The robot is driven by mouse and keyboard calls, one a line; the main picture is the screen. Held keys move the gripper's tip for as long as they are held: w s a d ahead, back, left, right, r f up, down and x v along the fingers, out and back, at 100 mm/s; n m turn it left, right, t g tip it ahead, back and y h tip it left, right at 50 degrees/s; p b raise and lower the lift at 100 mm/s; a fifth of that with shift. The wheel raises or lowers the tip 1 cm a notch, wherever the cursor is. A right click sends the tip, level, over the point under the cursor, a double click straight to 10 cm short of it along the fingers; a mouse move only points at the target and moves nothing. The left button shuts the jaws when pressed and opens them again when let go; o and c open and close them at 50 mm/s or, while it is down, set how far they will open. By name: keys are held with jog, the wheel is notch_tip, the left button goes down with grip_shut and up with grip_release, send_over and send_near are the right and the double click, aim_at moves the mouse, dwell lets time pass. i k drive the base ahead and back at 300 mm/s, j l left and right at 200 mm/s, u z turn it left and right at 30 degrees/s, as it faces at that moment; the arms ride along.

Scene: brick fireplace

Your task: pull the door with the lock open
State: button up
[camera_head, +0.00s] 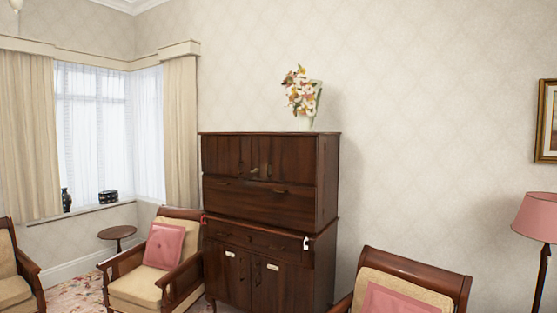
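A tall dark-wood cabinet (325,185) stands against the back wall. Its upper doors (226,155) look shut, with small brass-coloured fittings (254,170) near the middle. Below them is a wide front panel (250,205) with small handles. Two lower doors look shut: the left lower door (238,278) and the right lower door (287,288), each with a pale fitting near its top. A white object (306,243) is at the cabinet's right front corner. I cannot tell which fitting is the lock. My gripper is not in view.
An armchair with a pink cushion (164,246) stands at the cabinet's left front; another chair (417,270) is at front right. A flower vase (303,122) is on top of the cabinet. A small round table (117,233) and a pink-shaded lamp (536,217) stand to the sides.

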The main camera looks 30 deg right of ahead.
aim_at(294, 159)
jog(key=i+l+z, duration=0.15)
jog(key=i, duration=0.3)
jog(key=i+l+z, duration=0.15)
jog(key=i, duration=0.35)
